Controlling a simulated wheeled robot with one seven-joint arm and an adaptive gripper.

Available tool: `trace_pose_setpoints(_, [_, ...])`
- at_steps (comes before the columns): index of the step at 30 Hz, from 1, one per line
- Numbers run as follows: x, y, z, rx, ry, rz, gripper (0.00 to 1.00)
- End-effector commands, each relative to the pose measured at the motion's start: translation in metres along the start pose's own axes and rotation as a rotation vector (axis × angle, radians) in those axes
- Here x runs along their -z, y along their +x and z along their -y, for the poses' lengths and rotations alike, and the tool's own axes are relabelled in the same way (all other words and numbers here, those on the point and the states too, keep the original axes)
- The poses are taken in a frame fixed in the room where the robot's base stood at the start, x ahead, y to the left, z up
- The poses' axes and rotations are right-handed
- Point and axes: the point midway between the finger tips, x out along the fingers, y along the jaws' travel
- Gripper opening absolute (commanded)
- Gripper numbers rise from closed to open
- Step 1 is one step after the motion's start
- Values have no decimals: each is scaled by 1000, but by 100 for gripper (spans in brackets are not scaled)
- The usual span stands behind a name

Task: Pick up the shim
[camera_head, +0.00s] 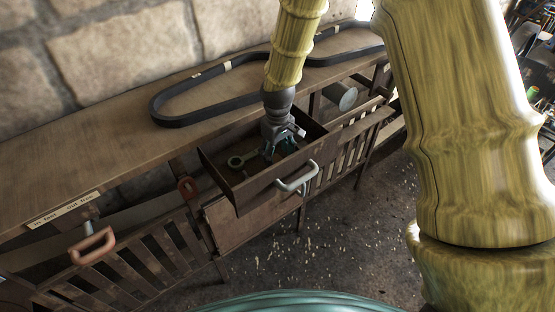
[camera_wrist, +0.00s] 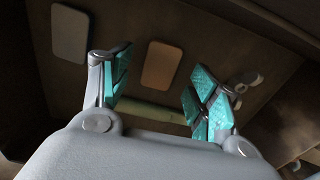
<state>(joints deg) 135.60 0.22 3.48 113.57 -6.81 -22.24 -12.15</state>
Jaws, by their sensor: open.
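My gripper (camera_head: 280,148) points down into an open wooden drawer (camera_head: 233,188). In the wrist view my gripper (camera_wrist: 160,85) has its two teal-padded fingers wide apart, with nothing held between them. A flat tan plate with rounded corners (camera_wrist: 162,64) lies on the drawer floor beyond and between the fingertips. A similar grey plate (camera_wrist: 70,33) lies to the left, outside the left finger. Either flat plate could be the shim; I cannot tell which. In the head view my gripper hides this part of the drawer floor.
A black belt (camera_head: 185,119) lies on the bench top (camera_head: 105,143).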

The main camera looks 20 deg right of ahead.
Motion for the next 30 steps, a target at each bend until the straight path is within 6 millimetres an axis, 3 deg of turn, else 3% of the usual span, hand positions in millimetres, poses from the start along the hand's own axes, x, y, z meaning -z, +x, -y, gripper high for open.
trace_pose_setpoints(6, [0,16,0,-1,0,1,61])
trace_pose_setpoints(16, [0,20,0,-1,0,0,59])
trace_pose_setpoints(25, [0,19,0,-1,0,0,4])
trace_pose_setpoints(30, [0,19,0,-1,0,0,4])
